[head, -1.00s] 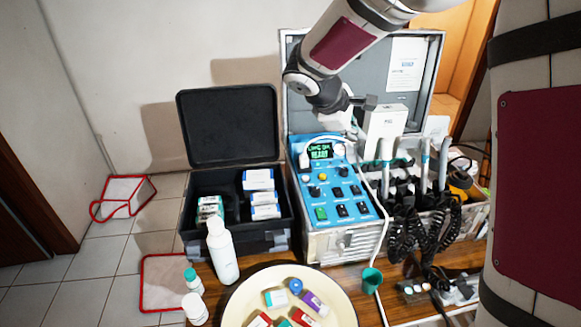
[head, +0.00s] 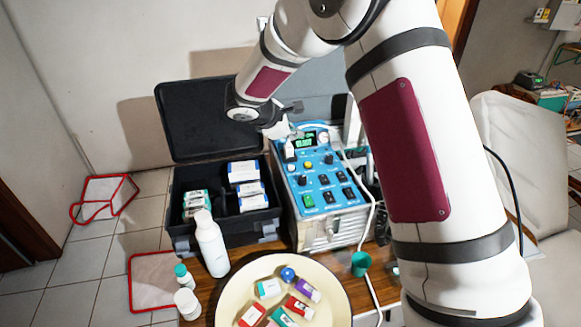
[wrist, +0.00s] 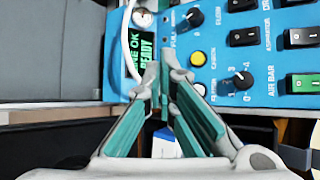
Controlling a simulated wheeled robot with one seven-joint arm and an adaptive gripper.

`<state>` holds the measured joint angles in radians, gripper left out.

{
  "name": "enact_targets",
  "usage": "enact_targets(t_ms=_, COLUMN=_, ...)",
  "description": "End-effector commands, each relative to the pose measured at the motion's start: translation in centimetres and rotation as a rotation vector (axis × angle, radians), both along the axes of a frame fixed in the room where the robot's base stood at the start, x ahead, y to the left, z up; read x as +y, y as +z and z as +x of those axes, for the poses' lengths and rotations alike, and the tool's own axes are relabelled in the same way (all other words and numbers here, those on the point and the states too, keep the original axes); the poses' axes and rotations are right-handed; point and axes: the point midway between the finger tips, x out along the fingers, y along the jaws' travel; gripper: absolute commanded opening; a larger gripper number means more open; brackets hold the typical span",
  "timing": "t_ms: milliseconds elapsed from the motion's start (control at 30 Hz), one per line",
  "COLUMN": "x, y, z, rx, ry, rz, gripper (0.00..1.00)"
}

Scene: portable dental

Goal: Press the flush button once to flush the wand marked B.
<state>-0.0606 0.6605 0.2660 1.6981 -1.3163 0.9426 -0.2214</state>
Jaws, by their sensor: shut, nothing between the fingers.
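The blue control panel (head: 325,185) is on top of the dental unit. In the wrist view the panel (wrist: 265,50) shows a yellow button (wrist: 198,58) and a pale button (wrist: 199,89) beside it. Their small labels are partly hidden or too blurred to read surely, so I cannot tell which is flush. The green display (wrist: 138,60) reads "…NE OK READY", partly cut off. My gripper (head: 289,150) is shut and empty at the panel's upper left edge. Its teal fingertips (wrist: 163,72) appear between the display and the yellow button. My arm hides the wands, so wand B is not visible.
Knobs and black rockers crowd the panel, with a green rocker (head: 308,201) near its front. An open black case (head: 235,230) stands left. A white bottle (head: 211,245) and cream tray (head: 238,312) are in front. A white hose (head: 373,220) runs beside the unit.

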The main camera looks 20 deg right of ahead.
Motion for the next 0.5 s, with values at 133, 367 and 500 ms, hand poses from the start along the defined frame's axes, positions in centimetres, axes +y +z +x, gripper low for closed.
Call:
enact_targets(t_ms=133, x=0.0, y=-0.9, z=0.1, rx=0.002, ry=0.0, rz=0.0, gripper=0.0)
enact_targets(t_ms=367, x=0.0, y=-3.9, z=0.2, rx=0.003, ry=-0.001, rz=0.0, gripper=0.0)
enact_targets(t_ms=500, x=0.0, y=-5.8, z=0.3, rx=0.004, ry=0.0, rz=0.0, gripper=0.0)
